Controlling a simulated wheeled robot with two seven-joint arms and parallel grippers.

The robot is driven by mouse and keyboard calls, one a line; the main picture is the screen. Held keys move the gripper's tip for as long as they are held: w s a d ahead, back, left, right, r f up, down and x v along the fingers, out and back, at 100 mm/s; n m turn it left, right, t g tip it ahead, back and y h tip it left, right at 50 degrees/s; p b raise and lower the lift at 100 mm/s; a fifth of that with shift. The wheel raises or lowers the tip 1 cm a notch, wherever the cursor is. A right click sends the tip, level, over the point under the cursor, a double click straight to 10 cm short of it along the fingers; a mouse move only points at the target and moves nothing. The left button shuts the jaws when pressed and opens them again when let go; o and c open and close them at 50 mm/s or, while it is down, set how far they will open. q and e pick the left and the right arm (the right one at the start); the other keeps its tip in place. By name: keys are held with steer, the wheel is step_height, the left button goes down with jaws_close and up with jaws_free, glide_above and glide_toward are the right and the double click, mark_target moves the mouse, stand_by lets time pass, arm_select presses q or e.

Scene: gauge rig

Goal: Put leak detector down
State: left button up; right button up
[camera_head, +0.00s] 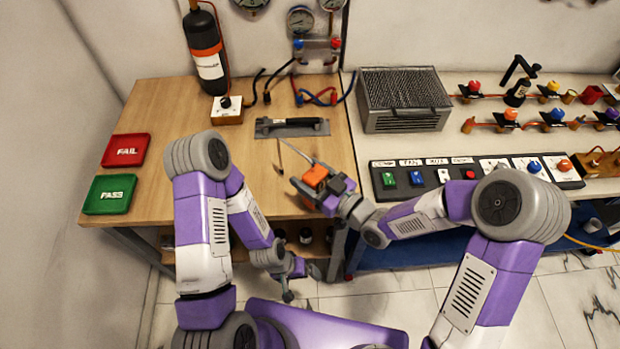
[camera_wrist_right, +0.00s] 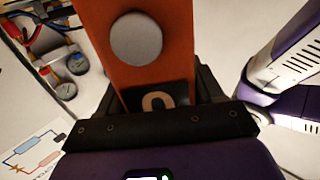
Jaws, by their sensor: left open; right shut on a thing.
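The leak detector is an orange device (camera_head: 315,175) with a thin probe pointing up and left, above the front right of the wooden table (camera_head: 200,120). My right gripper (camera_head: 322,187) is shut on it. In the right wrist view the orange body (camera_wrist_right: 155,65), with a round grey button, sits between the black jaws (camera_wrist_right: 160,105). I cannot tell its exact height above the table. My left gripper (camera_head: 292,278) is open and empty, low in front of the table's front edge.
A grey plate with a black handle (camera_head: 290,126) lies behind the detector. Red FAIL (camera_head: 126,150) and green PASS (camera_head: 110,194) trays are at the left. A switch panel (camera_head: 430,177) and a metal grille box (camera_head: 403,97) stand right.

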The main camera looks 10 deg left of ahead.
steer(key=shift+f, duration=0.4)
steer(key=shift+f, duration=0.1)
steer(key=o, duration=1.4)
steer(key=shift+o, duration=0.2)
